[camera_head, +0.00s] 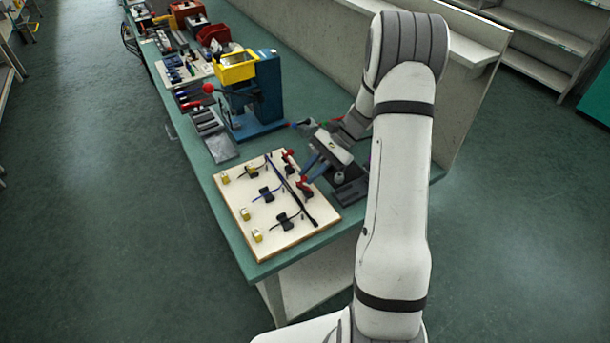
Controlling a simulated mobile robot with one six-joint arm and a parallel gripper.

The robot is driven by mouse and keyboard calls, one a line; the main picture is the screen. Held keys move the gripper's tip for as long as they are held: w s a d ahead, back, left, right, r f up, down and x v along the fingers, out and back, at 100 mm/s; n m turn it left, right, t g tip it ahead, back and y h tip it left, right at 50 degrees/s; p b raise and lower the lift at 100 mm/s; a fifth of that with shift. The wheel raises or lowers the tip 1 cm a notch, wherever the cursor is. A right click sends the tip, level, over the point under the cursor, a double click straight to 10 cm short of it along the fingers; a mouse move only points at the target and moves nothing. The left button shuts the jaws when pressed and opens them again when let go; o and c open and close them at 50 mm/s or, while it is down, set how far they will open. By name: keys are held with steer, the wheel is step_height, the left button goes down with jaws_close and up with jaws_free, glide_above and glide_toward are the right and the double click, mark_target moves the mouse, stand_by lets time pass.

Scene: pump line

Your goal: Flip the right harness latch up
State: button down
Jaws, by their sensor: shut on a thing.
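The harness board (285,240) is a pale panel lying on the near end of the green bench, with dark cables and black clips on it. Two red latches stand along its right side. The farther one (288,155) is beside my arm's end. The nearer one, the right harness latch (304,187), is at my fingertips. My gripper (307,174) reaches down from the upper right and is shut on this red latch. The fingers partly cover it, so its exact angle is hard to tell.
A blue press (265,95) with a yellow top stands behind the board. A grey tray (222,148) lies to its left. Dark blocks (350,190) sit right of the board under my arm. A raised wall (455,120) runs along the bench's right side. Yellow-white connectors (245,214) line the board's left edge.

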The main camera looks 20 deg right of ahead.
steer(key=shift+w+d+f+g+y, duration=0.2)
steer(key=shift+d+y, duration=0.35)
steer(key=shift+y, duration=0.4)
steer(key=shift+w+d+g+y, duration=0.1)
steer(key=shift+d+g+y, duration=0.2)
steer(key=shift+d+y, duration=0.45)
steer(key=shift+a+y, duration=0.2)
steer(key=shift+y, duration=0.1)
steer(key=c, duration=1.3)
jaws_free()
steer(key=shift+c, duration=0.2)
step_height(320, 180, up, 10)
steer(key=b, duration=0.1)
